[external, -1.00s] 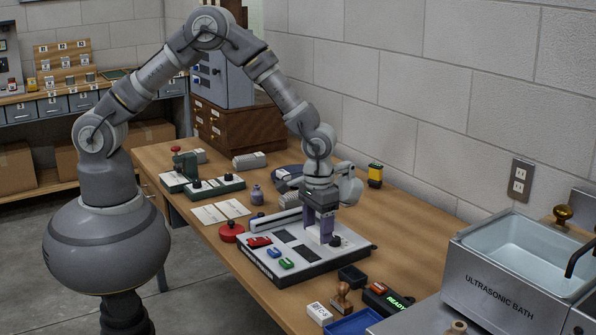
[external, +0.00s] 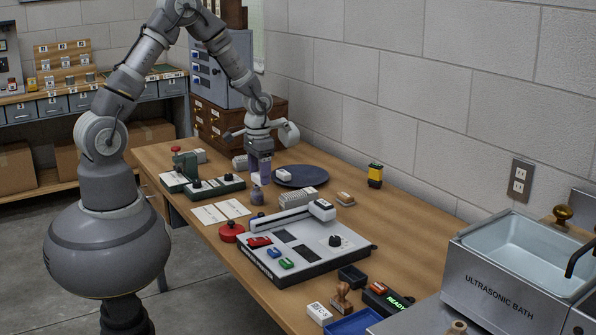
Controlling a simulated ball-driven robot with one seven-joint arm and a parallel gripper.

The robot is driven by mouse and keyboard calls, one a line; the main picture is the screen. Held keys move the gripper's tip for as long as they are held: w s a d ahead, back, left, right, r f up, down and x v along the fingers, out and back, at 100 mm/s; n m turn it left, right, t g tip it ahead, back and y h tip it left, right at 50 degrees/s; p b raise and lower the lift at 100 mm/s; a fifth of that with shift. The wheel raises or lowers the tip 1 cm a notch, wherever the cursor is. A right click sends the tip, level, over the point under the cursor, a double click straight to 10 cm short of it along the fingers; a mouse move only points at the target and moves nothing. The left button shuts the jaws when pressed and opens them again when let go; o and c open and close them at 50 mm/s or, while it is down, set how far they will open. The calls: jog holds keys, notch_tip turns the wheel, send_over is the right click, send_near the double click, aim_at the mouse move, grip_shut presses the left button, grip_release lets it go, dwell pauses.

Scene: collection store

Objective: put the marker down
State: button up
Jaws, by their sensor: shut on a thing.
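My gripper (external: 261,181) is over the back half of the wooden bench, close to the left edge of the dark round mat. It points downward, with its purple fingers shut. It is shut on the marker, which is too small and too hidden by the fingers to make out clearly. The fingertips are just behind and above a small grey bottle (external: 257,195); I cannot tell whether anything touches it.
The dark round mat (external: 308,177) has a small white block (external: 284,175) at its left side. A grey device with a long arm (external: 325,255) fills the bench front. A green-based press (external: 185,170) and white cards (external: 222,211) are left. Bare wood lies right of the mat.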

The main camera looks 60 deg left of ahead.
jog(key=p, duration=0.1)
send_near(273, 199)
notch_tip(273, 199, down, 6)
jog(key=b, duration=0.3)
jog(key=shift+b, duration=0.3)
jog(key=shift+f, duration=0.15)
jog(key=o, duration=1)
jog(key=shift+o, duration=0.2)
